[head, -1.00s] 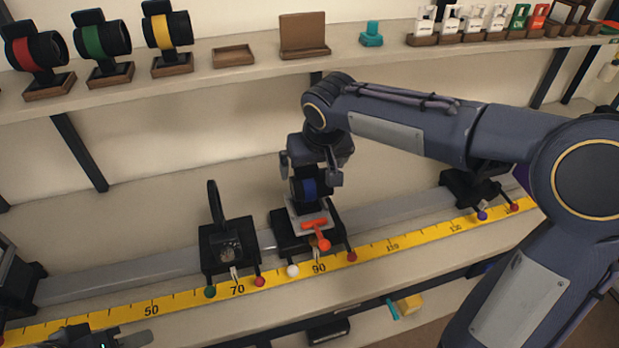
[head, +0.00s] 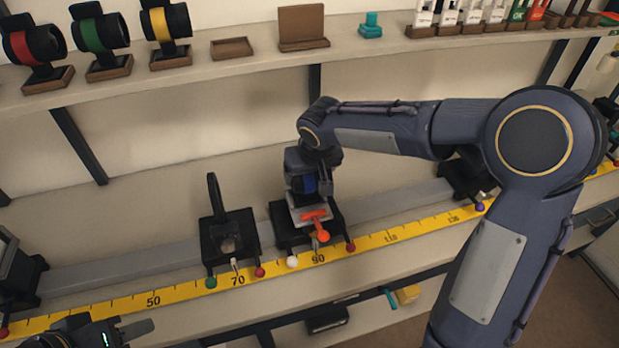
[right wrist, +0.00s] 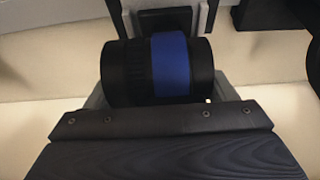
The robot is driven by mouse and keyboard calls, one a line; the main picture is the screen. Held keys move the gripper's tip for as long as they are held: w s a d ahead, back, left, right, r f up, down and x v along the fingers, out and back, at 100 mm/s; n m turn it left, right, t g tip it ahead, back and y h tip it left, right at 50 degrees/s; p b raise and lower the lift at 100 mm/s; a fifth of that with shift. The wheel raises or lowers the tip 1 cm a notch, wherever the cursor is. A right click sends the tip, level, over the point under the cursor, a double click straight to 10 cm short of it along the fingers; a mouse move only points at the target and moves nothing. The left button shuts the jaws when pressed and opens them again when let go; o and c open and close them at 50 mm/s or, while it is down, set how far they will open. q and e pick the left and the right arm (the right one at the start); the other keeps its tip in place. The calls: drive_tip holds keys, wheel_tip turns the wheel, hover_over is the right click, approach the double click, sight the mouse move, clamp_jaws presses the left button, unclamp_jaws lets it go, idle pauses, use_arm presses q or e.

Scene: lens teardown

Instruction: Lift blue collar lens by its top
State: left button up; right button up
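The blue collar lens, a black barrel with a blue band, is partly covered by my right gripper in the head view (head: 311,185). It fills the upper middle of the right wrist view (right wrist: 174,68). It is above a black carriage (head: 282,235) with a pale plate and orange clamp lever (head: 318,222). My right gripper (head: 310,188) points down over the lens, with its fingers around it; whether they press on it is unclear. My left gripper (head: 130,332) is at the bottom left edge, mostly out of frame, away from the lens.
An empty black carriage (head: 228,238) stands left of the lens carriage on the grey rail (head: 120,268), behind a yellow scale (head: 180,297). The shelf (head: 235,75) above holds red, green and yellow collar lenses on stands, plus an empty wooden tray (head: 232,48).

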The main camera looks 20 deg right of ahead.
drive_tip(key=c, duration=0.7)
drive_tip(key=shift+r, duration=0.1)
